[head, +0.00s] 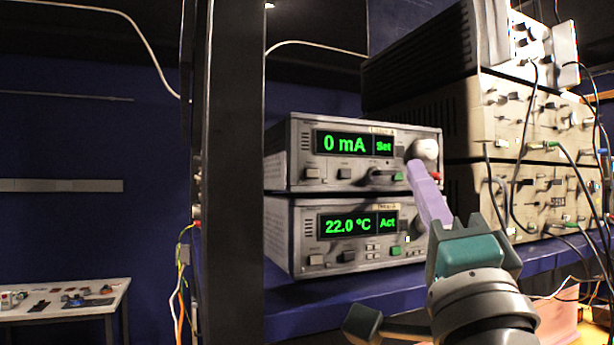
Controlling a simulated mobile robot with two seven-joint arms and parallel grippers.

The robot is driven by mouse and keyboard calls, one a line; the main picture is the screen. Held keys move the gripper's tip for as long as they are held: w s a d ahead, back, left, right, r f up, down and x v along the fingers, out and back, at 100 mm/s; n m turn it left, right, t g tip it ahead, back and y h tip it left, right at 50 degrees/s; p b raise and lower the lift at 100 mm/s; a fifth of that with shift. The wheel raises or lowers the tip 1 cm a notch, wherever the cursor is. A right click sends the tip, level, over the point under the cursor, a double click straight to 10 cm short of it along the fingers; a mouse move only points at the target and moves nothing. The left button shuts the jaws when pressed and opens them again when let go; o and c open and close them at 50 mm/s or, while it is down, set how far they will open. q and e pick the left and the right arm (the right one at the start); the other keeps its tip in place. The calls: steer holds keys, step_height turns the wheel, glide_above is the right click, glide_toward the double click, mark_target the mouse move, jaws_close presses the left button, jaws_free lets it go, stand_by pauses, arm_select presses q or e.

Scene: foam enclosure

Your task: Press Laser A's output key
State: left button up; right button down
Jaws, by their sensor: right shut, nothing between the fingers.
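The upper grey laser controller (300,155) shows "0 mA" and "Set" in green on its display (344,143). Its small top label (382,130) is too blurred to read. A round knob (426,149) sits at its right end, and a small greenish key (397,178) sits low on the panel beside my gripper. I cannot read which key is the output key. My right gripper (417,172) is shut and empty, its purple fingers pointing up at the panel's lower right, just below the knob. I cannot tell whether the tip touches the panel.
A second grey unit (307,225) reading "22.0 °C" and "Act" stands directly below, with a green key (396,250). Beige instruments (480,110) with hanging cables crowd the right. A dark post (235,170) stands at left. A white table (90,305) is far left.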

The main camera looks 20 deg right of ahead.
steer(key=shift+w, duration=0.1)
stand_by(0.7)
steer(key=shift+w, duration=0.3)
steer(key=shift+w+b, duration=0.35)
steer(key=shift+b, duration=0.1)
stand_by(0.5)
steer(key=shift+s+y, duration=0.1)
steer(key=shift+y, duration=0.2)
steer(key=shift+s+p, duration=0.3)
steer(key=shift+s, duration=0.35)
steer(key=shift+s+d+p, duration=0.2)
steer(key=shift+s+p, duration=0.55)
steer(key=shift+s, duration=1.8)
